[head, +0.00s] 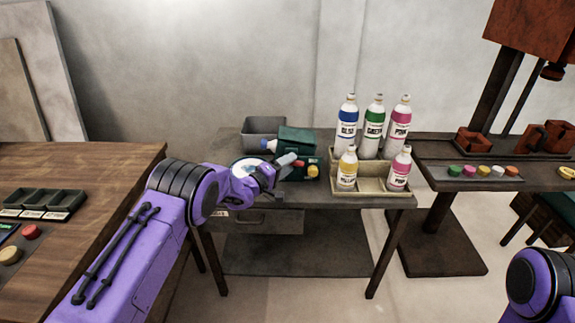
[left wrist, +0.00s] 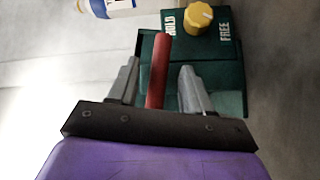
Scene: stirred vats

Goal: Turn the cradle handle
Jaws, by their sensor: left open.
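The cradle (head: 297,139) is a dark green box on the middle table. The left wrist view shows its green face (left wrist: 232,70) with a yellow knob (left wrist: 200,18) between the words HOLD and FREE. A red handle (left wrist: 159,65) stands out from it. My left gripper (left wrist: 160,75) is open, with one finger on each side of the handle and a visible gap to each. In the head view the left gripper (head: 287,165) is at the cradle's front and partly hides it. A white bottle with a blue band (left wrist: 112,6) shows beside the cradle. My right gripper is out of view.
A beige rack (head: 372,186) with several labelled bottles stands just right of the cradle. A grey bin (head: 263,127) is behind it. A wooden table (head: 95,165) is at left, and another table with coloured discs (head: 484,171) is at right.

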